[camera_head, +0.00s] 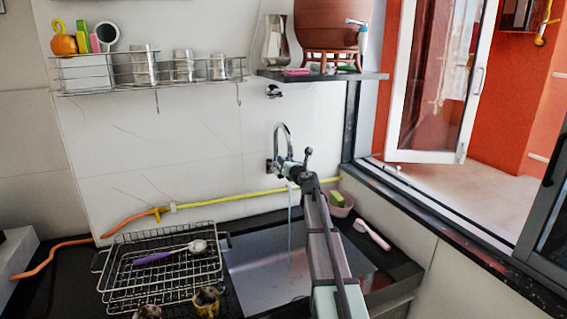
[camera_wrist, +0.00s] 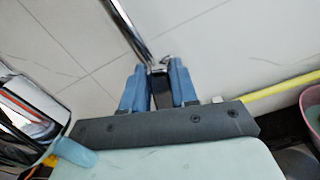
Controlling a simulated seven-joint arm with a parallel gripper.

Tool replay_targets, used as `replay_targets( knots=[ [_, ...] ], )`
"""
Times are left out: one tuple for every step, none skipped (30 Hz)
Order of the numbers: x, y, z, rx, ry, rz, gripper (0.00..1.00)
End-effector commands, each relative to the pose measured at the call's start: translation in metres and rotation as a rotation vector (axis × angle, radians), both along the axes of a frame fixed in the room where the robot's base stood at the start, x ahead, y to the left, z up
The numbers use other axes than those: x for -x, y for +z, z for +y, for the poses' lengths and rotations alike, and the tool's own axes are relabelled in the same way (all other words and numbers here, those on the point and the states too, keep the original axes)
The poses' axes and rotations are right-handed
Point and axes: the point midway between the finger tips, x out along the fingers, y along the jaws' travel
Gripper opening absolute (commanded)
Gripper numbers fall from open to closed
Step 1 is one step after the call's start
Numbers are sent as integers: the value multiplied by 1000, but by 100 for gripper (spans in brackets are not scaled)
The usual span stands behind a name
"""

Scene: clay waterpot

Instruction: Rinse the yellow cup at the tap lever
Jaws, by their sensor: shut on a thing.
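The chrome tap (camera_head: 283,140) rises from the wall behind the sink, and a thin water stream (camera_head: 290,215) falls into the sink (camera_head: 262,275). My gripper (camera_head: 308,180) is at the tap, just below and around the small tap lever (camera_head: 308,153). In the wrist view, its blue fingers (camera_wrist: 157,75) are close together on a small chrome and dark piece that looks like the lever (camera_wrist: 158,68).
A wire dish rack (camera_head: 160,262) with a purple-handled spoon (camera_head: 165,254) stands left of the sink. A pink bowl (camera_head: 341,204) holds a sponge at the right, near a pink brush (camera_head: 371,234). A yellow hose (camera_head: 230,196) runs along the wall. A clay pot (camera_head: 328,25) stands on the shelf above.

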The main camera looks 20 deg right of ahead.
Motion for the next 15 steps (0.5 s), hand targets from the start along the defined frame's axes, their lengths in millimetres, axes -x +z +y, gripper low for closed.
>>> replay_targets(
  knots=[
    [0,0,-1,-6,-1,0,0],
    [0,0,-1,-8,-1,0,0],
    [0,0,-1,-9,-1,0,0],
    [0,0,-1,-8,-1,0,0],
    [0,0,-1,-8,-1,0,0],
    [0,0,-1,-7,-1,0,0],
    [0,0,-1,-7,-1,0,0],
    [0,0,-1,-7,-1,0,0],
    [0,0,-1,-6,-1,0,29],
    [0,0,-1,-6,-1,0,32],
    [0,0,-1,-6,-1,0,35],
    [0,0,-1,-6,-1,0,39],
    [0,0,-1,-6,0,0,42],
    [0,0,-1,-6,0,0,44],
    [0,0,0,-5,0,0,48]
  ],
)
